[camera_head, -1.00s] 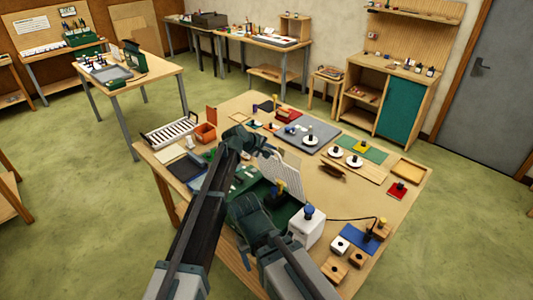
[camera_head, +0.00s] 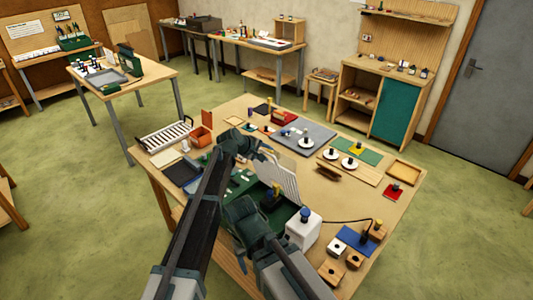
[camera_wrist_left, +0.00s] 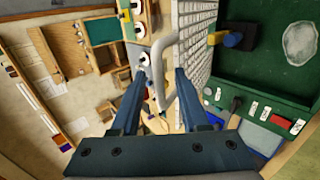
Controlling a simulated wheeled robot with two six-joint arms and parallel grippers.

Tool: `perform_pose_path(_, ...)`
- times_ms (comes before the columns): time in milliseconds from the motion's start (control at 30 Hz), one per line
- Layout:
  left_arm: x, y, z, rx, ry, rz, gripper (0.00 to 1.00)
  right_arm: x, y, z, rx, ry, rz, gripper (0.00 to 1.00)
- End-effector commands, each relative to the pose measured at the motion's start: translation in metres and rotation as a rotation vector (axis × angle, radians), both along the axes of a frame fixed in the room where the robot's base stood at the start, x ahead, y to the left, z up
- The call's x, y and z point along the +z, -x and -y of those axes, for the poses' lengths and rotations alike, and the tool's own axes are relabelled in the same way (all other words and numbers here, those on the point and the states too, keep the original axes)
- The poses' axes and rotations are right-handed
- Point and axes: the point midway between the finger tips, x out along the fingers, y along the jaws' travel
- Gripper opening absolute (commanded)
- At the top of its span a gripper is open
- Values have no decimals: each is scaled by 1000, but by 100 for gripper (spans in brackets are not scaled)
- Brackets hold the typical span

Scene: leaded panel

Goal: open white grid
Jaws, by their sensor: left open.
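The white grid (camera_head: 284,178) stands raised and steeply tilted over the green box (camera_head: 245,185) on the table. My left gripper (camera_head: 264,152) is at the grid's upper edge. In the wrist view its fingers (camera_wrist_left: 159,82) are apart, with the handle between them, and no firm grip shows. My right arm is folded in front of the box; its gripper is hidden. A blue and yellow piece (camera_wrist_left: 232,40) is in the green box (camera_wrist_left: 265,68).
A white block with a blue knob (camera_head: 303,229) stands right of the box. A wire rack (camera_head: 166,134) and orange bin (camera_head: 201,136) are at the left. A grey mat (camera_head: 303,139) with small items lies behind. Wooden blocks (camera_head: 332,271) are at the front right.

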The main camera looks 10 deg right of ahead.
Motion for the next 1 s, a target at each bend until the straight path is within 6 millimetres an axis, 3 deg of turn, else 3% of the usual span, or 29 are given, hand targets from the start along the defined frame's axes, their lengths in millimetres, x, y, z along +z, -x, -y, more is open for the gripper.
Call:
perform_pose_path(167, 24, 17, -21, 3, 1, -1, 45, 24, 0, 0, -11, 0, 0, 67)
perform_pose_path(200, 17, 23, -30, 3, 1, -2, 45, 17, 0, 0, -10, 0, 0, 67)
perform_pose_path(600, 17, 70, -95, 3, 0, 0, 45, 16, 0, 0, -10, 0, 0, 67)
perform_pose_path(1000, 17, 82, -113, 1, 0, -1, 45, 16, 0, 0, -10, 0, 0, 67)
